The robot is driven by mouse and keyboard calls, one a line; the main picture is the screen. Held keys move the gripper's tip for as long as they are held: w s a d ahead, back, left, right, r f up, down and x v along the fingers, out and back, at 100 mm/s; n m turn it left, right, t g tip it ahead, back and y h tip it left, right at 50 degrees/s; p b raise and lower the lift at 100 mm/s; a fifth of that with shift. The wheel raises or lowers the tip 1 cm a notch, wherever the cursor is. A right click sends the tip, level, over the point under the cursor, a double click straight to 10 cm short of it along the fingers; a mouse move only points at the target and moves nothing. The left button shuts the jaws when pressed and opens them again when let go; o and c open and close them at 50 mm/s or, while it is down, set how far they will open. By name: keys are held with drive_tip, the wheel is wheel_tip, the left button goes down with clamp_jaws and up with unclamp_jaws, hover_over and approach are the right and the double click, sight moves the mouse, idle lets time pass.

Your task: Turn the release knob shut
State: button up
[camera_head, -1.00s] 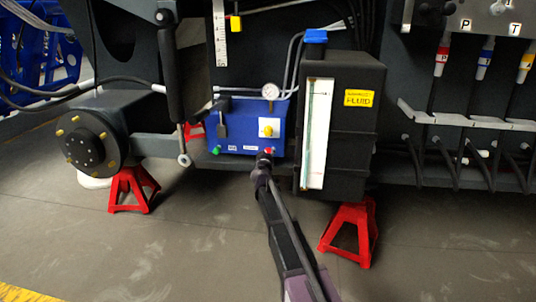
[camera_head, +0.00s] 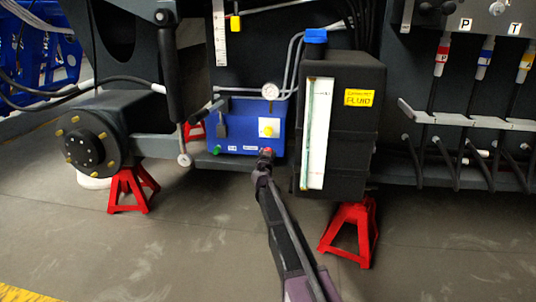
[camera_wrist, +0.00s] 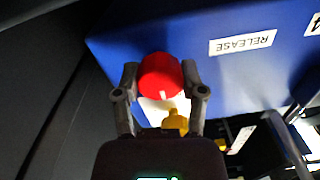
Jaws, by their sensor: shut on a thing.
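The release knob is a round red knob (camera_wrist: 160,77) on the blue box, beside the label "RELEASE" in the wrist view. It has a short white mark near its rim. My gripper (camera_wrist: 160,84) has one finger on each side of the knob and is shut on it. In the head view my gripper (camera_head: 266,155) reaches up to the lower right corner of the blue box (camera_head: 236,133). It hides most of the knob there.
A black fluid tank (camera_head: 352,125) with a blue cap stands close to the right of my arm. A gauge (camera_head: 270,91) sits above the box. Red jack stands (camera_head: 352,233) hold up the chassis. The floor in front is open.

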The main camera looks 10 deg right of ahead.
drive_tip(key=shift+w, duration=0.25)
drive_tip(key=o, duration=1.2)
drive_tip(key=shift+c, duration=0.2)
drive_tip(key=shift+s, duration=0.15)
drive_tip(key=shift+s, duration=0.1)
drive_tip(key=v, duration=1.1)
drive_tip(key=shift+s, duration=0.35)
drive_tip(key=shift+a, duration=0.15)
